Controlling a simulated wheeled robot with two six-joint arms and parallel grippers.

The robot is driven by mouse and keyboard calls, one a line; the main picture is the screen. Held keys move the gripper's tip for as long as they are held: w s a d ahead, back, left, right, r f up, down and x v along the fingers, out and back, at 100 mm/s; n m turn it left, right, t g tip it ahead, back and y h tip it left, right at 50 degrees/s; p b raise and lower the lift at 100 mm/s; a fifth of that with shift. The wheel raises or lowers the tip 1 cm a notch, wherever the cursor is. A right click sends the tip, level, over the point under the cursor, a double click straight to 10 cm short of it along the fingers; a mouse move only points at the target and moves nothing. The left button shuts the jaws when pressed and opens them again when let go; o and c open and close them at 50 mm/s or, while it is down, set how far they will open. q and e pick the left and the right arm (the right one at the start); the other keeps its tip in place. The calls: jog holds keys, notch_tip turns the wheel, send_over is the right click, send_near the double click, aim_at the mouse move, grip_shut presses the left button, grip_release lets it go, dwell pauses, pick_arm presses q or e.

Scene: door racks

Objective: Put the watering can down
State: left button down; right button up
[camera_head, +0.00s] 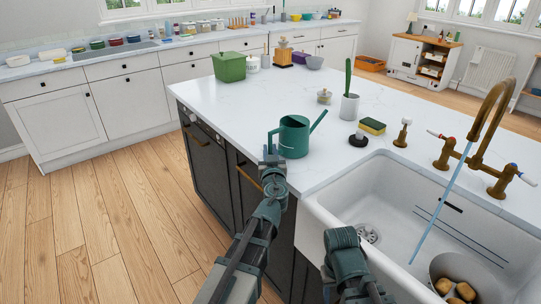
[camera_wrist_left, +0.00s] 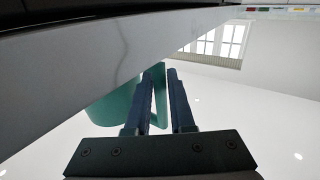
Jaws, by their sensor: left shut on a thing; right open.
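The green watering can (camera_head: 294,136) is upright at the near left part of the white island countertop (camera_head: 245,100), left of the sink, its spout pointing right. I cannot tell whether its base touches the top. My left gripper (camera_head: 270,147) is shut on the can's handle, on its left side. In the left wrist view, the two fingers (camera_wrist_left: 160,95) close around the handle, and part of the green can body (camera_wrist_left: 108,108) shows behind the pale slab edge. My right gripper (camera_head: 343,240) is low in front of the sink and open; its fingertips are hidden.
A cactus pot (camera_head: 349,107), a glass jar (camera_head: 324,96), a dark-topped brush (camera_head: 358,139) and a sponge (camera_head: 372,126) stand right of the can. The sink (camera_head: 330,185) and brass tap (camera_head: 480,125) lie further right. The top behind the can is clear.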

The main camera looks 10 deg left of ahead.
pick_arm(q)
jog(key=c, duration=0.8)
grip_release()
jog(key=shift+o, duration=0.2)
jog(key=shift+r, duration=0.1)
